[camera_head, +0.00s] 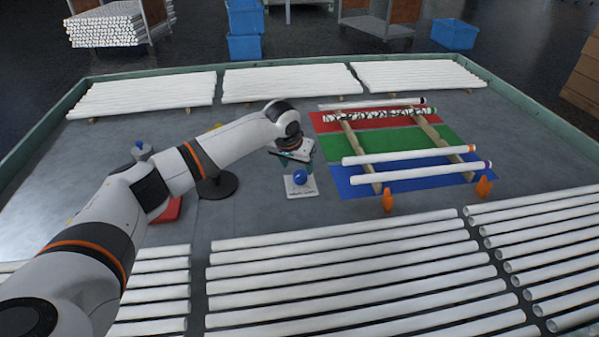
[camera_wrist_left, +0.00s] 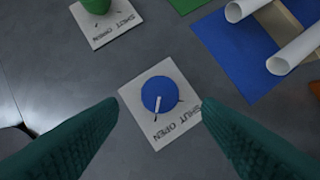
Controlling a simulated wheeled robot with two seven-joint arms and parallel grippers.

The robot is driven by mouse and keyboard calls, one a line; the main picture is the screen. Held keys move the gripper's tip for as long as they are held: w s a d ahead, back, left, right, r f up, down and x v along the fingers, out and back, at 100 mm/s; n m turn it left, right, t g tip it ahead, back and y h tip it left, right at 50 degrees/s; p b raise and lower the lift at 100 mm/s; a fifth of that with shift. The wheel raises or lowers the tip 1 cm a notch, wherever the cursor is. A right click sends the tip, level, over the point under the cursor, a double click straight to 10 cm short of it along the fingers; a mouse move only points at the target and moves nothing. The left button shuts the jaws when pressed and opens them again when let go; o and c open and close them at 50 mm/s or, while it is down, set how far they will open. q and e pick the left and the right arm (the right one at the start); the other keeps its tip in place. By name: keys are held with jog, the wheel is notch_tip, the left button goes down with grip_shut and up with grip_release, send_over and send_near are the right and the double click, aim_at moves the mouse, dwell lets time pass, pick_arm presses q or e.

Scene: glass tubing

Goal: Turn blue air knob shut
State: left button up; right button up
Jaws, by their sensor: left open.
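The blue air knob (camera_head: 300,177) is a round blue knob on a white plate (camera_head: 311,190) in the middle of the bench. In the left wrist view the knob (camera_wrist_left: 152,88) sits near the centre. Its white pointer points down the picture, towards the OPEN mark; the SHUT mark is further right on the plate (camera_wrist_left: 131,94). My left gripper (camera_head: 293,157) is open just behind and above the knob in the head view. In the wrist view its green fingers (camera_wrist_left: 159,104) spread on either side of the knob, apart from it. My right gripper is not in view.
A green knob (camera_wrist_left: 97,4) on a similar plate (camera_wrist_left: 110,32) is close by. Right of the blue knob, white tubes (camera_head: 410,157) lie on wooden rails over red, green and blue mats (camera_head: 345,184). Rows of tubes (camera_head: 340,265) line the bench front. A dark round base (camera_head: 218,187) stands left.

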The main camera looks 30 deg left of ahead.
aim_at(300, 174)
pick_arm(q)
jog(key=x, duration=0.5)
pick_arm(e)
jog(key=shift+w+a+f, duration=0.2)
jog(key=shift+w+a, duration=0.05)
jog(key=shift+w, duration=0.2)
